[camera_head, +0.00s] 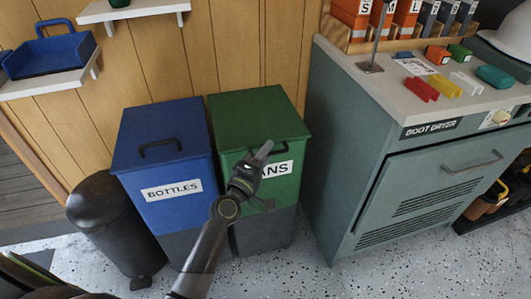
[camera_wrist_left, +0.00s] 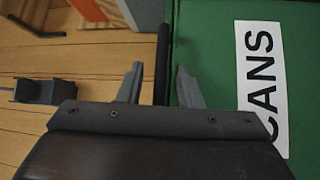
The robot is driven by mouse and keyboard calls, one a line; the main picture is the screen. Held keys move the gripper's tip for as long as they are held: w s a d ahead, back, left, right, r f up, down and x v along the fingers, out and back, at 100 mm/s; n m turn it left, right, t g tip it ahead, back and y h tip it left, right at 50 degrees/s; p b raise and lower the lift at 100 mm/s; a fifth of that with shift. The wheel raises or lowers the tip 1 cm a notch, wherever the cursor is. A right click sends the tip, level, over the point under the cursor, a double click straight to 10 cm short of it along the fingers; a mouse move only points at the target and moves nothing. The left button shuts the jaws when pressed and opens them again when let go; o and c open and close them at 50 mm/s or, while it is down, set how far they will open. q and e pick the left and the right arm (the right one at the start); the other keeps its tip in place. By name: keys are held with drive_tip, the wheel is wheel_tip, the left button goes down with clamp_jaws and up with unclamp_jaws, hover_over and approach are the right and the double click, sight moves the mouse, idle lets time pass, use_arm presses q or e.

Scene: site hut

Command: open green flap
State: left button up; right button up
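The green bin (camera_head: 284,185) stands beside the blue bin, with a white CANS label on its front. Its green flap (camera_head: 255,112) lies flat and closed on top. My left gripper (camera_head: 264,149) is at the front edge of the flap and covers part of the label in the head view. In the left wrist view the gripper (camera_wrist_left: 158,85) is open, and a dark bar (camera_wrist_left: 163,50), apparently the flap's handle, shows between its two fingers. Contact with the bar cannot be told. The label (camera_wrist_left: 261,85) shows sideways there. My right gripper is not in view.
The blue BOTTLES bin (camera_head: 165,215) with its own handle is close on the left, beside a black pedal bin (camera_head: 105,225). The boot dryer cabinet (camera_head: 385,190) stands to the right. Wall shelves (camera_head: 45,85) hang at upper left. Speckled floor is clear in front.

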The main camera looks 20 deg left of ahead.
use_arm(q)
clamp_jaws()
idle(0.5)
